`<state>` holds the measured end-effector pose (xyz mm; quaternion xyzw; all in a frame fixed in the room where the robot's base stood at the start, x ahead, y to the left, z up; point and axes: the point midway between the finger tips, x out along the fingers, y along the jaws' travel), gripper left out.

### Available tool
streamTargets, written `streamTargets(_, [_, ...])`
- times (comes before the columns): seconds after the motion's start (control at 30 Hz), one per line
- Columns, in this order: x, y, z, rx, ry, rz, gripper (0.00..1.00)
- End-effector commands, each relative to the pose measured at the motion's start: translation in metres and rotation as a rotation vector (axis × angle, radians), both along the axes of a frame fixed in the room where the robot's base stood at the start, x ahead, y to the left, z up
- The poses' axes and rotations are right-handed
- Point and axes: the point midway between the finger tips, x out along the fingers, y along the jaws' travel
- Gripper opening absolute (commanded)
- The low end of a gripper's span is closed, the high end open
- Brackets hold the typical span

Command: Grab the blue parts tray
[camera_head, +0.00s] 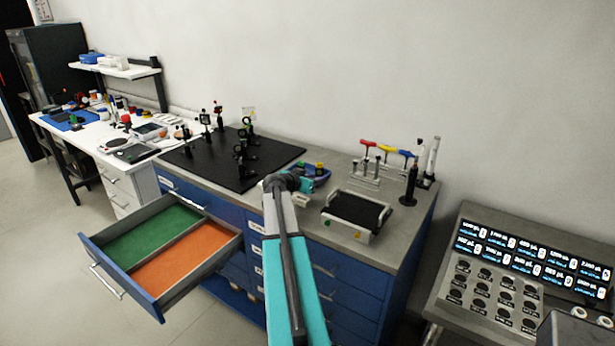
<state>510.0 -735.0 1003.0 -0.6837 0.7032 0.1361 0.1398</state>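A blue tray (322,180) with small green and yellow parts sits on the grey bench top, just right of the black breadboard. It is partly hidden by the end of my arm. My teal and dark grey arm reaches up from the bottom of the view to the bench. My gripper (304,184) is at the arm's far end, beside or over the left part of the tray. Its fingers are too small and covered to show whether they are open or shut, or whether they touch the tray.
The black breadboard (232,157) carries upright optics mounts. A white-framed device with a black top (357,211) and a hex-key rack (368,177) stand to the right. An open drawer (160,302) juts out at left. A sloped control panel (522,281) stands at right.

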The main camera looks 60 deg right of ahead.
Motion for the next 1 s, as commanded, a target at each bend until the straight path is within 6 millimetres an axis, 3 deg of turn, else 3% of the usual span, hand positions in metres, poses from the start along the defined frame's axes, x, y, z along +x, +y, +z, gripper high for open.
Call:
streamTargets(0.27, [0.001, -0.009, -0.002, 0.001, 0.001, 0.000, 0.25])
streamTargets(0.7, [0.001, -0.047, -0.018, 0.000, 0.001, 0.001, 0.25])
streamTargets(1.0, [0.000, -0.050, -0.021, 0.000, -0.001, 0.002, 0.25])
